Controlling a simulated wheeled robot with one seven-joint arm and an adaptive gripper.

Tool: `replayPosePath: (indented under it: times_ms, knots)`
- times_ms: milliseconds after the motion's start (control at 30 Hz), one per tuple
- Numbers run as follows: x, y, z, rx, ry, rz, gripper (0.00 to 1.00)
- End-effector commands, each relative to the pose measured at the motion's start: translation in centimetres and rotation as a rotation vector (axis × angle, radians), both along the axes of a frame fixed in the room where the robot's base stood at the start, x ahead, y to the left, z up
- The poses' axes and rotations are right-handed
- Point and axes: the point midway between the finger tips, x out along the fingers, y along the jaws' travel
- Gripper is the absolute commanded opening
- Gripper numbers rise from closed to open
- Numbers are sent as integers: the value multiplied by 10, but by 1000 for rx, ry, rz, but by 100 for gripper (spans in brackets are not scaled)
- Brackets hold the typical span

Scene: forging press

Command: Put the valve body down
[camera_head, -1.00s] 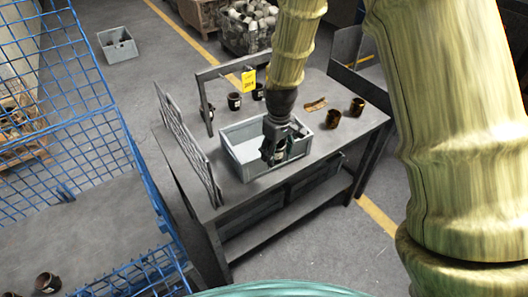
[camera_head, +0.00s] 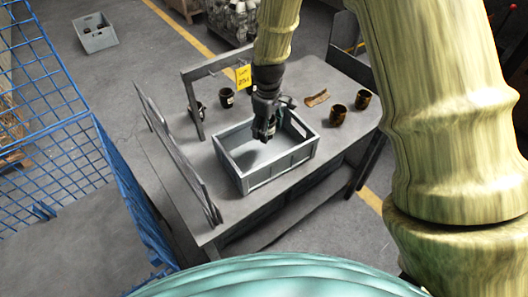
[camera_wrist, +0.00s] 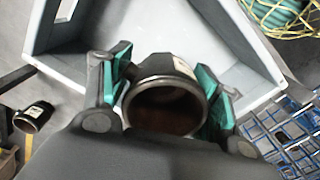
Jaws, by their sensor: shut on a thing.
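The valve body (camera_wrist: 165,95) is a dark, round, hollow piece with a pale label. In the wrist view it sits between the green finger pads of my gripper (camera_wrist: 163,88), its open end facing the camera. My gripper also shows in the head view (camera_head: 264,133), pointing down over the grey crate (camera_head: 282,172) on the workbench. The valve body is mostly hidden by the gripper there. The crate's walls also show behind the valve body in the wrist view (camera_wrist: 215,35). I cannot tell whether the valve body touches the crate floor.
Two dark-brown cups (camera_head: 362,99) and a brown piece (camera_head: 317,97) lie right of the crate. More dark cups (camera_head: 226,97) stand behind it by a frame with a yellow sign (camera_head: 243,77).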

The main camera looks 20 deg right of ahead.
Motion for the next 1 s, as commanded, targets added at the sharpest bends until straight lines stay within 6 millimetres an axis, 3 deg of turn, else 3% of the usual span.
replayPosePath:
  times_ms: [500,767,1000]
  knots:
    - [0,1,-56,0,1,-1,24]
    - [0,0,-69,0,1,-2,24]
    - [-1,0,-91,1,2,-3,24]
